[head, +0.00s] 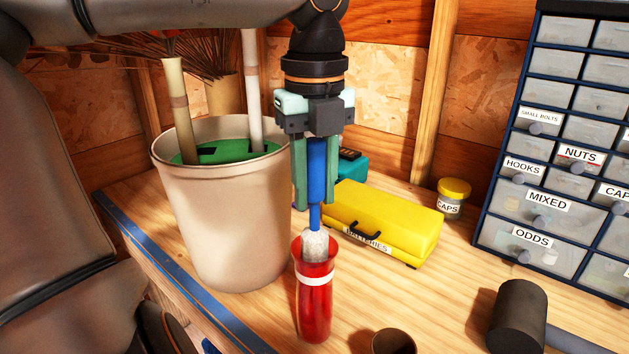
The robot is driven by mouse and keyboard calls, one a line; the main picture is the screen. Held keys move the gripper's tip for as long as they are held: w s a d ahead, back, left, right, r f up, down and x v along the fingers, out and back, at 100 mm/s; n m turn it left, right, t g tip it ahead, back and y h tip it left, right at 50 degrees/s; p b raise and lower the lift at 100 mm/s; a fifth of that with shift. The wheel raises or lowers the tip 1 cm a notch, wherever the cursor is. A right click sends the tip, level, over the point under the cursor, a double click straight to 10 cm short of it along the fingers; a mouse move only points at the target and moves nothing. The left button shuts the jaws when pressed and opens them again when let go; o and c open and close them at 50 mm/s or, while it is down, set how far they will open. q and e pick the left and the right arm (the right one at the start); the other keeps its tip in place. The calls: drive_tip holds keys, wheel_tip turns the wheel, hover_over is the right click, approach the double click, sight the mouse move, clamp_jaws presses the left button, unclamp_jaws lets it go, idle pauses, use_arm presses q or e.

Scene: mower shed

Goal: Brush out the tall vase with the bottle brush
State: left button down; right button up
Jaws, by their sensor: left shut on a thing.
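The tall vase (316,310) is red with a pale band and stands upright on the bench in the lower middle. The bottle brush has a blue handle (316,180) and a whitish bristle head (315,244). My left gripper (314,200) points straight down above the vase and is shut on the blue handle. The brush hangs upright, its bristles at the vase's mouth; the upper bristles show above the rim and the lower end is hidden inside or behind it. My right gripper is not in view.
A large cream bin (225,215) stands close left of the vase. A yellow batteries case (385,222) lies behind right, near a caps jar (453,198). A dark cylinder (517,316) and a brown round container (393,342) are at front right. A drawer cabinet (560,140) stands right.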

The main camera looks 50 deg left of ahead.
sight(314, 139)
use_arm(q)
drive_tip(key=shift+f, duration=0.2)
drive_tip(key=shift+f+b, duration=2.05)
drive_tip(key=shift+f, duration=0.1)
drive_tip(key=shift+r, duration=0.2)
wheel_tip(314, 139, up, 11)
drive_tip(key=p, duration=0.9)
drive_tip(key=shift+r+p, duration=0.15)
drive_tip(key=shift+p, duration=0.25)
